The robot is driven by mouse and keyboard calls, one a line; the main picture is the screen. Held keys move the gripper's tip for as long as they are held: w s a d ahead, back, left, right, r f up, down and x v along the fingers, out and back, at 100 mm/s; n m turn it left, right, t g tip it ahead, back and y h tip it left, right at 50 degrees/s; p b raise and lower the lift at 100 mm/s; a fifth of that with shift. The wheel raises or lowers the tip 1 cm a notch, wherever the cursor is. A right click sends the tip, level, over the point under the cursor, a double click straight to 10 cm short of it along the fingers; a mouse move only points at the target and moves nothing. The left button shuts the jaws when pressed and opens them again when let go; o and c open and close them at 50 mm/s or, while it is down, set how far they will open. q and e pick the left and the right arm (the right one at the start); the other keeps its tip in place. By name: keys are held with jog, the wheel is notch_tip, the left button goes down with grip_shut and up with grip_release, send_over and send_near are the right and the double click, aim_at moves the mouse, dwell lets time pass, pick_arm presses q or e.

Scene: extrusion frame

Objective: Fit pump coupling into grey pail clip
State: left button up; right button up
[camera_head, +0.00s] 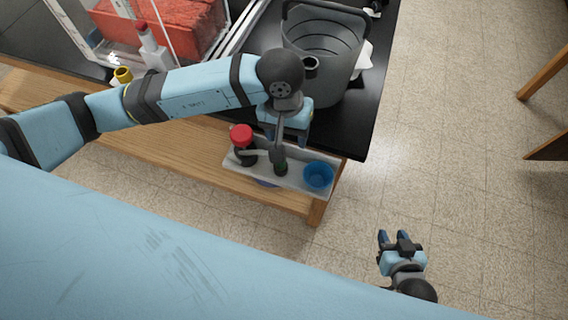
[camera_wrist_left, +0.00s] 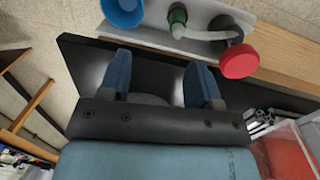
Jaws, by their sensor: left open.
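A grey pail (camera_head: 322,62) stands on the black bench top. A small dark ring, possibly its clip, shows at the pail's near rim (camera_head: 310,65). A narrow grey tray (camera_head: 232,164) below holds a green-ended fitting (camera_head: 281,168), joined by a pale hose to a red-capped part (camera_head: 241,133). I cannot tell for sure which piece is the coupling. My left gripper (camera_head: 287,138) is open over the tray. In the left wrist view its fingers (camera_wrist_left: 160,80) are apart, with the green-ended fitting (camera_wrist_left: 178,20) beyond them. My right gripper (camera_head: 393,238) is open and empty over the floor.
A blue cup (camera_head: 318,176) sits at the tray's right end. A red-filled clear bin (camera_head: 185,28), a white bottle (camera_head: 153,48) and a yellow cup (camera_head: 123,75) are at upper left. Open floor lies to the right.

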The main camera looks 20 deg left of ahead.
pick_arm(q)
jog(key=shift+y, duration=0.5)
jog(key=f, duration=0.2)
jog(key=a+f, duration=0.1)
jog(key=f, duration=0.2)
jog(key=w+f+p, duration=0.1)
jog(key=f, duration=0.2)
jog(key=shift+a+f, duration=0.2)
jog(key=shift+a, duration=0.1)
jog(key=shift+s+a+f+p, duration=0.15)
jog(key=shift+f+p, duration=0.45)
jog(key=shift+f, duration=2.1)
jog(key=c, duration=1)
